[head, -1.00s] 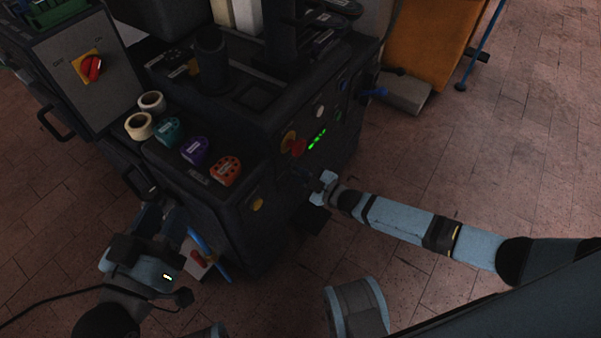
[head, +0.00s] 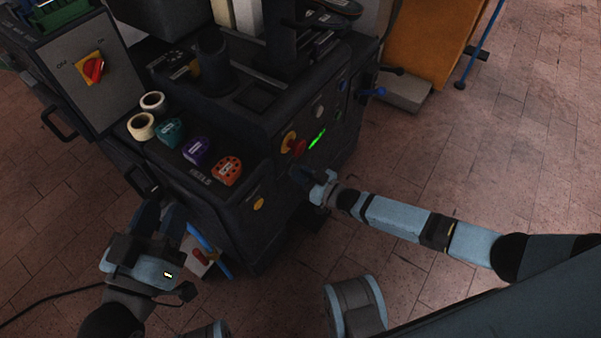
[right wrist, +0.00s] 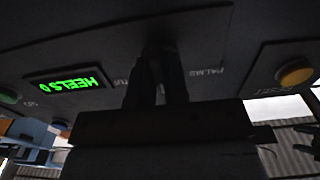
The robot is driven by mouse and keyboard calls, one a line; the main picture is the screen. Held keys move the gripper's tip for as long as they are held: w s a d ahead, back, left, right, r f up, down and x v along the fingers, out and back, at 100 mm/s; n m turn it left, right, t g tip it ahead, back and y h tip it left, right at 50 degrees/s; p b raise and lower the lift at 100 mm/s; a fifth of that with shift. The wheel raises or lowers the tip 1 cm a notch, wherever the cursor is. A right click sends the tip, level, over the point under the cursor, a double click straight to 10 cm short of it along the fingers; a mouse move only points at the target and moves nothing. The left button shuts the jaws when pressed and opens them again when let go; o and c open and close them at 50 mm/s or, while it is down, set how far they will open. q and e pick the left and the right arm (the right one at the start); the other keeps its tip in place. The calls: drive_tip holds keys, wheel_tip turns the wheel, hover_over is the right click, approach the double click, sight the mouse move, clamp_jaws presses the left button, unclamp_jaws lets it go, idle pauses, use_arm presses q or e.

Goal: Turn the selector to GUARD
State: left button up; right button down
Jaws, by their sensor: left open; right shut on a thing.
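In the right wrist view the dark fingers of my right gripper (right wrist: 157,92) reach up to the front panel and are shut on a small dark selector knob (right wrist: 156,50), mostly hidden by them. A "PALMS" label is at its right and a partly covered label, ending "TUP", at its left, both upside down. I cannot read a GUARD mark or the knob's pointing. In the head view my right gripper (head: 301,178) is at the press's front face, below the green display (head: 317,138). My left gripper (head: 161,216) is open and empty beside the press.
A red knob on yellow (head: 293,144) sits above my right gripper. A yellow button (right wrist: 296,73) is right of the selector in the wrist view. Tape rolls (head: 141,127) and coloured blocks (head: 196,151) lie on the press's ledge.

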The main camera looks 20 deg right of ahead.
use_arm(q)
drive_tip(key=shift+w+r, duration=0.15)
drive_tip(key=shift+r, duration=0.05)
use_arm(e)
drive_tip(key=shift+f, duration=0.1)
drive_tip(key=c, duration=1.1)
unclamp_jaws()
drive_tip(key=shift+c, duration=0.2)
use_arm(q)
drive_tip(key=shift+a+r+t+y+p, duration=0.2)
drive_tip(key=shift+r+t+p, duration=0.1)
drive_tip(key=shift+r+p, duration=0.55)
drive_tip(key=shift+a+r+t+y+p, duration=0.1)
drive_tip(key=shift+a+r+t+p, duration=0.15)
drive_tip(key=shift+r+p, duration=0.6)
use_arm(e)
drive_tip(key=v, duration=1.4)
use_arm(q)
drive_tip(key=shift+f, duration=0.2)
drive_tip(key=shift+d, duration=0.1)
